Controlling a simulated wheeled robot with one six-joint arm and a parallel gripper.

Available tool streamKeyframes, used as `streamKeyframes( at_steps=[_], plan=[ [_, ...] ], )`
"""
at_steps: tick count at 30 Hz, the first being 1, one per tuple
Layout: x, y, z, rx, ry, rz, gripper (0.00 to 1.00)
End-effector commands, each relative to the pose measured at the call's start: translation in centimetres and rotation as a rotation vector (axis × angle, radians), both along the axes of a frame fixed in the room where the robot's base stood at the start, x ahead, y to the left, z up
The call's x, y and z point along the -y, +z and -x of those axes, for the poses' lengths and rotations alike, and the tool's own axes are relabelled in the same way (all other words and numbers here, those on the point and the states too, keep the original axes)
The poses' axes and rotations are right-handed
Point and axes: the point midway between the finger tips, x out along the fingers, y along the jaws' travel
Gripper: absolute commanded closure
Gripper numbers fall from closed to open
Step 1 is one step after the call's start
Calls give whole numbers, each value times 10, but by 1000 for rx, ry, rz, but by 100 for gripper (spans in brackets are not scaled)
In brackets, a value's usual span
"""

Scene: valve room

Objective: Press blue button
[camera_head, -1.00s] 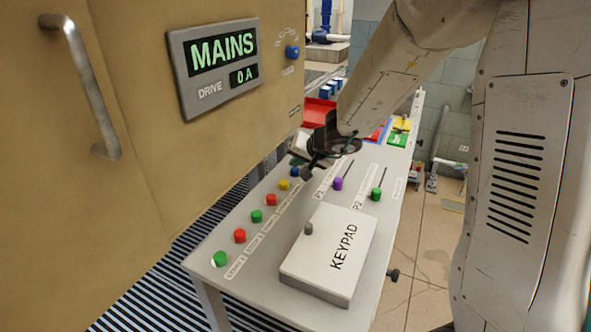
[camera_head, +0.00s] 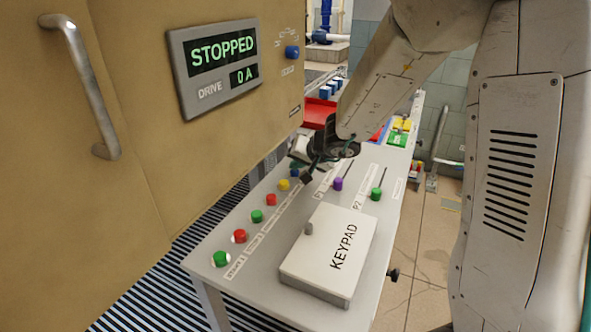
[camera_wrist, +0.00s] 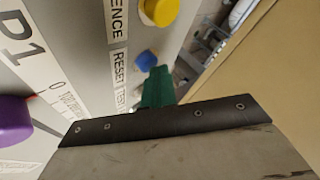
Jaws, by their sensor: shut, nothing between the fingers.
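The blue button (camera_head: 295,173) is at the far end of the row on the grey console, past the yellow button, and my gripper partly covers it in the head view. In the wrist view the blue button (camera_wrist: 146,59) shows beside the "RESET" label. My gripper (camera_head: 294,163) is shut and empty, close to the button. Its green fingertip (camera_wrist: 160,72) overlaps the button's lower right edge in the wrist view. I cannot tell whether they touch.
A yellow button (camera_wrist: 160,11) is beside the blue one. The console also carries a purple knob (camera_head: 337,184), a green knob (camera_head: 376,194) and a raised keypad box (camera_head: 330,252). The cabinet (camera_head: 150,210) stands close on the left, with a display (camera_head: 222,62) reading "STOPPED, 0 A".

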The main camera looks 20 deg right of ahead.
Motion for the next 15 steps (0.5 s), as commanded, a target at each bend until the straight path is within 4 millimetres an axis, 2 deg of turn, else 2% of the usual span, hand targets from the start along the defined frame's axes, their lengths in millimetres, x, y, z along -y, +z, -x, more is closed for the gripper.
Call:
streamKeyframes(
  at_steps=[7,15],
  plan=[
    [0,1,0,0,1,1,100],
    [0,15,0,1,2,1,100]
  ],
)
